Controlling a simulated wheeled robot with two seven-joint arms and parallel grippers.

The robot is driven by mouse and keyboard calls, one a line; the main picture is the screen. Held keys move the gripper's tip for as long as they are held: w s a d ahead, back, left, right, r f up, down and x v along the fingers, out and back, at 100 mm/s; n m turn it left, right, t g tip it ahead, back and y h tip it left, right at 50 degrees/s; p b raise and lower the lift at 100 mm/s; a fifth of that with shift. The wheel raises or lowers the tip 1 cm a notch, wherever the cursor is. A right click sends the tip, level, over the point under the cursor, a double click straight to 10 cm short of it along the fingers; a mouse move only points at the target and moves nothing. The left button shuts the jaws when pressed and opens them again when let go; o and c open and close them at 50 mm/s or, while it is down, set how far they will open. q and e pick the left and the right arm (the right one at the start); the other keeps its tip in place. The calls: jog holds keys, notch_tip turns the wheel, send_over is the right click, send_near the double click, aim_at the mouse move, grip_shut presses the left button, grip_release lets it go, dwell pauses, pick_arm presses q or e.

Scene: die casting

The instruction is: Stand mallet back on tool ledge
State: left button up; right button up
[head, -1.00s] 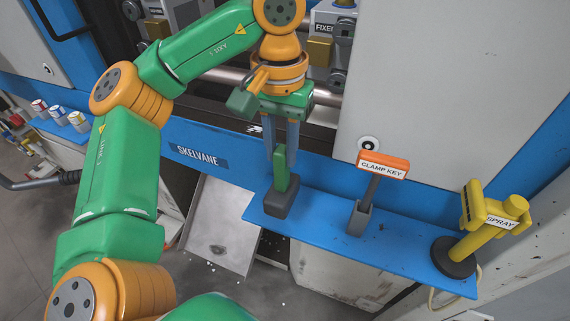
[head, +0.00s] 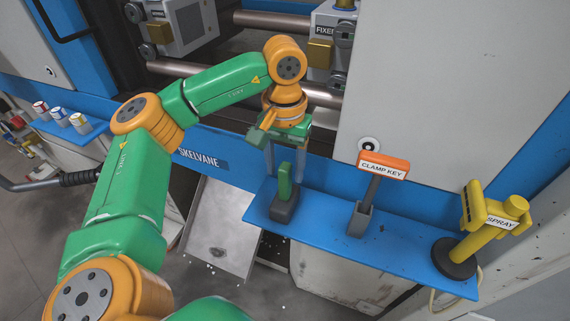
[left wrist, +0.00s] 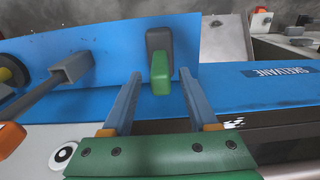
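The mallet (head: 284,207) stands on its dark head at the left end of the blue tool ledge (head: 318,222), with its green handle pointing up. My left gripper (head: 284,172) is open just above it, with one finger on each side of the handle's upper part. In the left wrist view the mallet's dark head (left wrist: 159,40) rests on the ledge. The green handle lies between the spread fingertips (left wrist: 160,78) with a gap on both sides. My right gripper is not in view.
The orange clamp key (head: 383,165) stands in a grey holder (head: 359,218) right of the mallet. The yellow spray tool (head: 480,228) stands at the ledge's right end. The blue machine front with the SKELVANE plate (head: 203,160) is behind. A grey chute (head: 222,228) lies below left.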

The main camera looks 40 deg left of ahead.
pick_arm(q)
jog(key=shift+r, duration=0.25)
notch_tip(320, 180, up, 4)
jog(key=shift+w+f, duration=0.1)
jog(key=shift+f, duration=0.15)
notch_tip(320, 180, up, 8)
jog(key=p, duration=0.3)
